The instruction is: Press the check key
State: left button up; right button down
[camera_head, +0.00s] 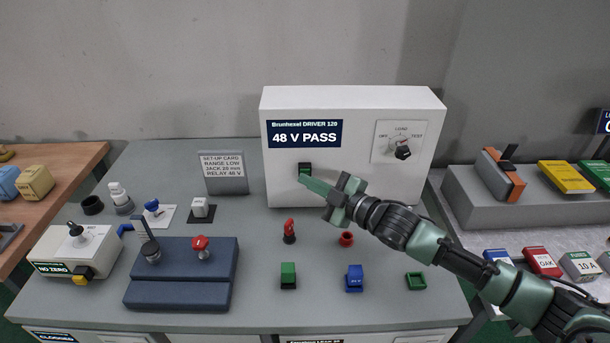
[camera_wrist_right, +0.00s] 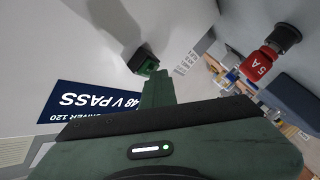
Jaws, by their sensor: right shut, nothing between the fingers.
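The white tester box (camera_head: 360,110) labelled Brunhexel DRIVER 120 stands at the back of the grey table. Its dark display (camera_head: 304,134) reads "48 V PASS". The check key (camera_head: 305,168), a small black block with a green face, sits on the box front below the display; it also shows in the right wrist view (camera_wrist_right: 143,60). My right gripper (camera_head: 305,182) is shut and empty, its green fingertips right at the key's lower edge. In the right wrist view the fingertip (camera_wrist_right: 157,78) meets or nearly meets the green face; I cannot tell if they touch. My left gripper is not in view.
A rotary knob (camera_head: 402,151) is on the box's right side. Green (camera_head: 288,274) and blue (camera_head: 354,278) blocks are near the front. A set-up card (camera_head: 223,170) stands left of the box.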

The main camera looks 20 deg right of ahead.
jog(key=shift+s+a+p, duration=0.2)
jog(key=shift+s+p, duration=0.15)
jog(key=shift+s, duration=0.5)
jog(key=shift+s, duration=0.1)
jog(key=s+p, duration=0.1)
jog(key=s, duration=0.1)
jog(key=s+a, duration=0.1)
jog(key=s, duration=0.1)
jog(key=shift+s+a+p, duration=0.2)
jog(key=shift+s+p, duration=0.1)
jog(key=shift+p, duration=0.05)
jog(key=shift+f, duration=0.1)
dwell(0.4)
